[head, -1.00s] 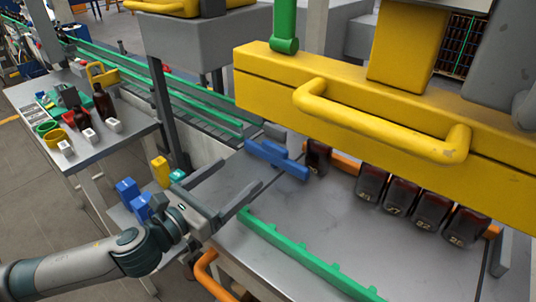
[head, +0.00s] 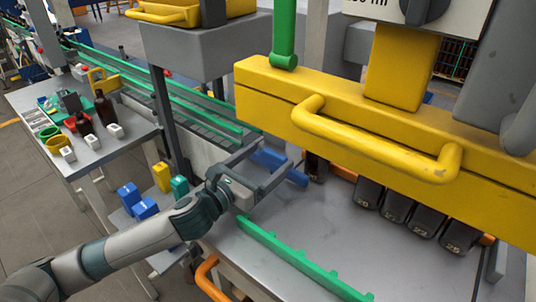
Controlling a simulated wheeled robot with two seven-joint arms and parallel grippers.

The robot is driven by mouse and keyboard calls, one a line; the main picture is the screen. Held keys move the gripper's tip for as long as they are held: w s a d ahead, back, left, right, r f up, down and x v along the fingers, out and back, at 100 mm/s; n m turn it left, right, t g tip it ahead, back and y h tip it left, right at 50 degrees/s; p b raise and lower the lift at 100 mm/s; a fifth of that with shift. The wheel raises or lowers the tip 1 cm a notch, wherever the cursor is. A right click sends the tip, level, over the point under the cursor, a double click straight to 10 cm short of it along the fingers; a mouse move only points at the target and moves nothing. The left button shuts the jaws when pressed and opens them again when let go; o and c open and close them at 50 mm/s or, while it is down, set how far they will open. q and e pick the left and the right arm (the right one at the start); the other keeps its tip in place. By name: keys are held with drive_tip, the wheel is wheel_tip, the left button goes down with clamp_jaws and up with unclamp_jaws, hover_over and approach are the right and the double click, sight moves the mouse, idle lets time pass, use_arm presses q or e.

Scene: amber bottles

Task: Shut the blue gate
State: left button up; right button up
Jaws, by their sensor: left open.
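The blue gate (head: 297,177) lies low at the back left of the grey machine deck, just left of the dark bottles under the yellow beam. My left gripper (head: 277,155) is open at the gate's left part. My right gripper is not in view.
A green rail (head: 295,262) runs along the deck's front. The deck (head: 350,235) between is clear. Blue blocks (head: 128,195) and a side table (head: 98,152) stand at the left.

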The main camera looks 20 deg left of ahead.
use_arm(q)
drive_tip(key=shift+w+d, duration=0.2)
drive_tip(key=shift+w, duration=0.25)
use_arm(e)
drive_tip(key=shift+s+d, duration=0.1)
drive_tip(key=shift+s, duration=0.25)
